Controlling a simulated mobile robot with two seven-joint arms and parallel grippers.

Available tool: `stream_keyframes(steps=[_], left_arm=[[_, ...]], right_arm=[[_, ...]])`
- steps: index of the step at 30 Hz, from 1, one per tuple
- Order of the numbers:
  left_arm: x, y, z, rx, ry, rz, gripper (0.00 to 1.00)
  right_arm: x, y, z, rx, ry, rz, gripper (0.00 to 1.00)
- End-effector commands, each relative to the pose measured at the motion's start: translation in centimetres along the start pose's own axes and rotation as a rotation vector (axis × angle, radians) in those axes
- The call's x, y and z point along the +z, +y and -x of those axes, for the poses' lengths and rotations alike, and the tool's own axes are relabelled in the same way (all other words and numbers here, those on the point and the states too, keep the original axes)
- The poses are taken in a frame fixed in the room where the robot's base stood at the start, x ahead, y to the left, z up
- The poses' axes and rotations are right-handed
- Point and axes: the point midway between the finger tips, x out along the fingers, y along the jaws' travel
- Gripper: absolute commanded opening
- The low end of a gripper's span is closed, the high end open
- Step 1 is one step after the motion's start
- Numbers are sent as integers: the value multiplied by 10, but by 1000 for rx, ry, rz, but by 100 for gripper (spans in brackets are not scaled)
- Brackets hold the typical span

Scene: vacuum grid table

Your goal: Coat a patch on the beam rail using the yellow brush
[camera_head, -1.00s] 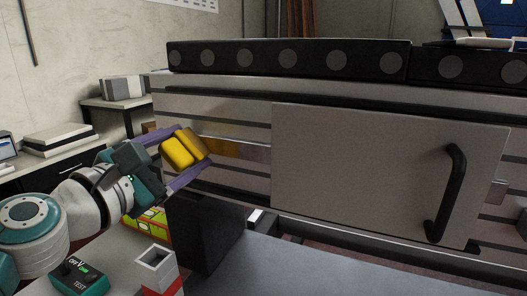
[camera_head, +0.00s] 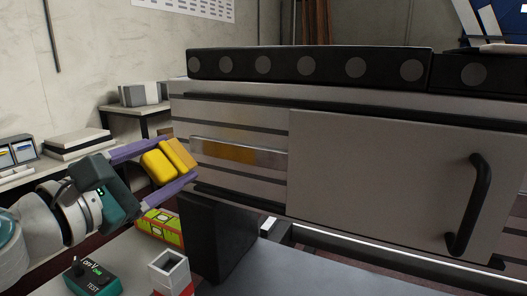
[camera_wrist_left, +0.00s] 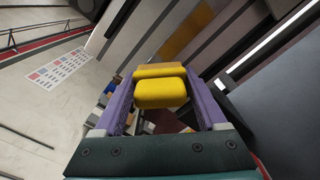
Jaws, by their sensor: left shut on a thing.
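My left gripper (camera_head: 172,162) has long purple fingers and is shut on the yellow brush (camera_head: 158,166), a blocky two-part piece. The brush also shows between the fingers in the left wrist view (camera_wrist_left: 161,93). The beam rail (camera_head: 240,123) is a grey, striped beam to the right of the brush. On its side is a shiny strip with an amber-yellow patch (camera_head: 232,153) in it. The patch shows beyond the brush in the left wrist view (camera_wrist_left: 187,32). The brush appears apart from the patch, just to its left in the head view. My right gripper is not in view.
A grey door panel with a black handle (camera_head: 473,205) covers the rail's right part. A black block (camera_head: 215,235) stands below the rail. A teal tester (camera_head: 93,277), a yellow-green box (camera_head: 160,228) and a white square tube (camera_head: 169,270) sit lower left.

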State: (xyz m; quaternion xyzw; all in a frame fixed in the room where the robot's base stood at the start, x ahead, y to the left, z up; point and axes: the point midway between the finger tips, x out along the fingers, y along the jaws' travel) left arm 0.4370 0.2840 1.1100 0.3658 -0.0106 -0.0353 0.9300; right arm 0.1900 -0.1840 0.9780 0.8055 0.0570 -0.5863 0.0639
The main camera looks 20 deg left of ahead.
Motion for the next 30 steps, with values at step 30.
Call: stream_keyframes(steps=[30], left_arm=[[0, 0, 48, 0, 0, -1, 30]], right_arm=[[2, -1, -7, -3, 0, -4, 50]])
